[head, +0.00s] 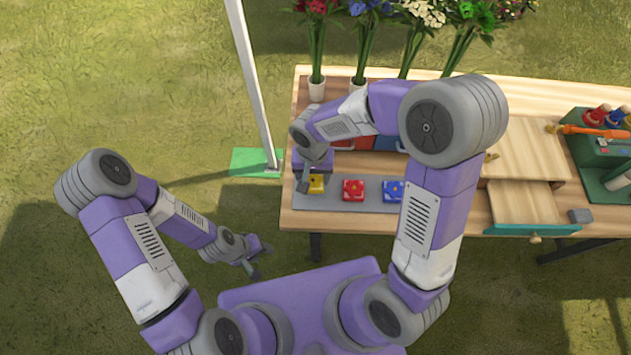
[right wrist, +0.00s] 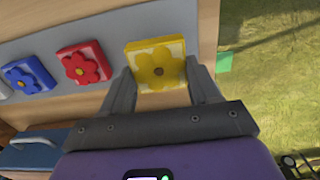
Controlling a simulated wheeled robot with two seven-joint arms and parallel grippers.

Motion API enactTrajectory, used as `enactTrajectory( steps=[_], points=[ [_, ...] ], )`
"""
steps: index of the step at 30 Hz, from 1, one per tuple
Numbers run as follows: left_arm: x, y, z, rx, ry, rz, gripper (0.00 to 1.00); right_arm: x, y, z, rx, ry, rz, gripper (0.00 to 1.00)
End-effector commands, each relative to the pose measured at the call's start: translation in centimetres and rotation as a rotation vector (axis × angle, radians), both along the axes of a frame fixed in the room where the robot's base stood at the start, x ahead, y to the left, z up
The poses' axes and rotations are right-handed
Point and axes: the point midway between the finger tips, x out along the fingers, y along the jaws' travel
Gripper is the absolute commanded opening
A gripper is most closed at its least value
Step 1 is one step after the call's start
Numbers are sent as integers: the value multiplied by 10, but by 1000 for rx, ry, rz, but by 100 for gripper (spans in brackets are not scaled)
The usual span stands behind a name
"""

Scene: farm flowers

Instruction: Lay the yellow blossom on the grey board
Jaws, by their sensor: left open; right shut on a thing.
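The yellow blossom (head: 316,184) is a square yellow tile with a raised flower; it also shows in the right wrist view (right wrist: 157,64). My right gripper (head: 305,182) is shut on it, one finger on each side, at the left end of the grey board (head: 334,201). I cannot tell whether the tile touches the board or hangs just above it. On the board, the red blossom (head: 353,190) and the blue blossom (head: 393,191) lie in a row to its right. My left gripper (head: 262,262) is open and empty, over the grass left of the table.
Behind the board stand red and blue bins (head: 388,143), partly hidden by my right arm. Vases of flowers (head: 316,88) line the table's back. A pale post on a green base (head: 256,162) stands left of the table. A drawer (head: 525,205) is open at right.

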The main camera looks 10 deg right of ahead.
Motion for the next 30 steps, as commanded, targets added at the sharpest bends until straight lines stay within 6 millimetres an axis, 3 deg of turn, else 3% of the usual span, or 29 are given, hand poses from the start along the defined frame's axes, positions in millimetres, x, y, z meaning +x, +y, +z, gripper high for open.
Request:
enactTrajectory(
  steps=[10,21,22,27,30],
  points=[
    [0,0,-12,0,-1,0,43,0,0,-40,1,2,0,31],
    [0,0,-15,0,-1,0,43,0,0,-43,1,0,0,31],
    [0,0,-15,0,-1,0,43,0,0,-43,1,0,0,62],
    [0,0,-14,0,0,0,43,0,0,-42,1,0,0,86],
    [0,0,-14,0,0,0,43,0,0,-42,1,0,0,86]
  ],
)
